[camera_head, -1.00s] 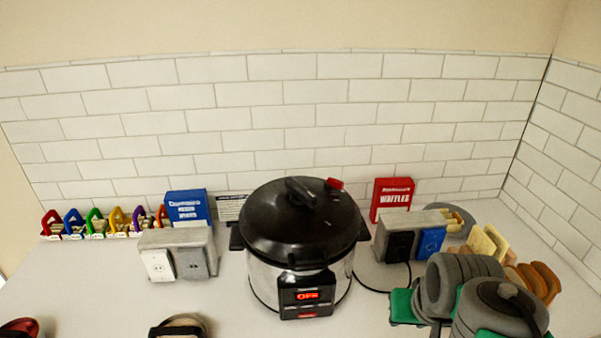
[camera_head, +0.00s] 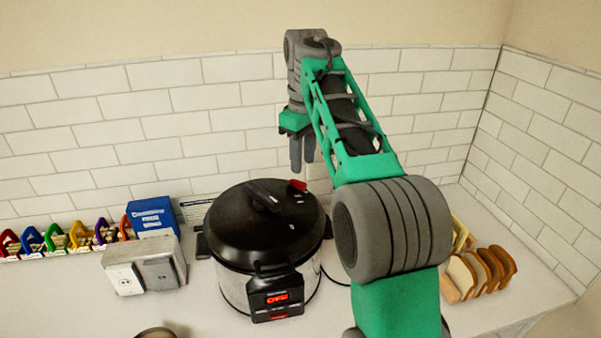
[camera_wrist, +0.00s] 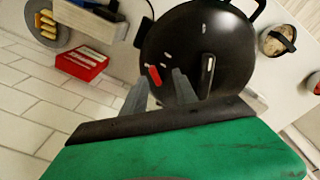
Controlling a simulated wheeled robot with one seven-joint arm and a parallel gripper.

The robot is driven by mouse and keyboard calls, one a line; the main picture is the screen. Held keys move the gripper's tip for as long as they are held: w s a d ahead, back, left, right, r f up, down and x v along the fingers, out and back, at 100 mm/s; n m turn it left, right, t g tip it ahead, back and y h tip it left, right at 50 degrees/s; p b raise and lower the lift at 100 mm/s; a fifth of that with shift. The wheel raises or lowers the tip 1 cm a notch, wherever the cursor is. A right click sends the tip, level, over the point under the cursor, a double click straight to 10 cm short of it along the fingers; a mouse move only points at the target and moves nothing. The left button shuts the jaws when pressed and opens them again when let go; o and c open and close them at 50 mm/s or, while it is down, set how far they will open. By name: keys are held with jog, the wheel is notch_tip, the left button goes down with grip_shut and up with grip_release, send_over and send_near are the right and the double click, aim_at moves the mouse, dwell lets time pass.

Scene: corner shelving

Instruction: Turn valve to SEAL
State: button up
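The pressure cooker (camera_head: 255,280) stands on the counter with its black lid (camera_head: 240,215) on and a lit red display on its front. The red valve (camera_head: 298,185) is at the lid's back right; it also shows in the wrist view (camera_wrist: 155,76). I cannot read any valve markings. My gripper (camera_head: 302,170) points down near the valve, its fingertips looking slightly above it. In the wrist view, the fingers (camera_wrist: 161,76) are apart, and the valve appears between their tips. Nothing is held, and I cannot tell whether a finger touches the valve.
A blue box (camera_head: 152,215) and a grey outlet box (camera_head: 160,265) stand left of the cooker. Bread slices (camera_head: 480,275) stand at the right. A red box (camera_wrist: 82,62) shows in the wrist view, as does a round bowl (camera_wrist: 278,40). The tiled wall (camera_head: 170,130) is close behind.

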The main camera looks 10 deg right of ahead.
aim_at(301, 182)
jog(key=w, duration=0.1)
jog(key=w+n, duration=0.1)
jog(key=w+n+g, duration=0.1)
jog(key=shift+w+d+f, duration=0.1)
jog(key=shift+w+f, duration=0.1)
jog(key=shift+f, duration=0.05)
notch_tip(301, 182, down, 8)
jog(key=shift+r, duration=0.1)
jog(key=shift+c, duration=0.5)
grip_shut()
